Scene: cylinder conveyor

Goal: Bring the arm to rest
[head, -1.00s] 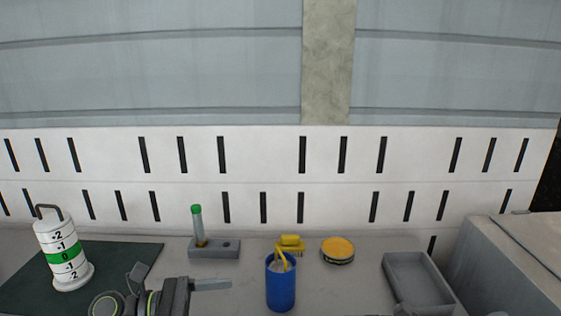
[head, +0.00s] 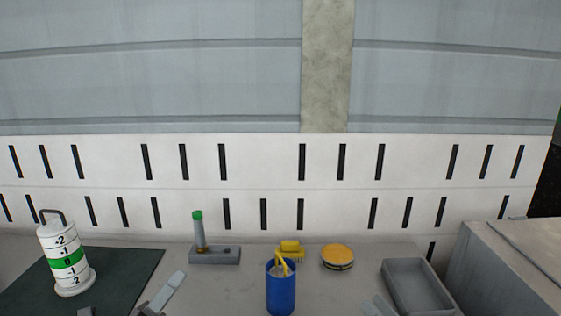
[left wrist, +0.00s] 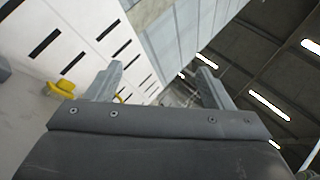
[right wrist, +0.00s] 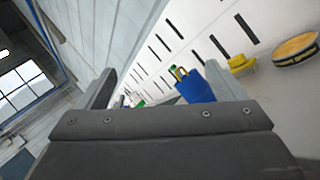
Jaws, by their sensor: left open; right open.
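My left gripper (left wrist: 160,86) is open, with nothing between its two grey fingers in the left wrist view. In the head view only a pale finger and small dark parts of it (head: 166,293) show at the bottom edge, left of the blue cup. My right gripper (right wrist: 157,86) is also open and tilted in the right wrist view, with the cup in the background beyond its fingers. In the head view just a grey tip (head: 378,306) shows at the bottom edge. Most of both arms is out of view.
On the table stand a white-and-green weight cylinder (head: 65,262) on a dark mat (head: 125,272), a green-capped tube (head: 199,230) in a grey block (head: 222,256), a blue cup (head: 281,292), a yellow piece (head: 291,246), a round tin (head: 337,256) and a grey tray (head: 415,299).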

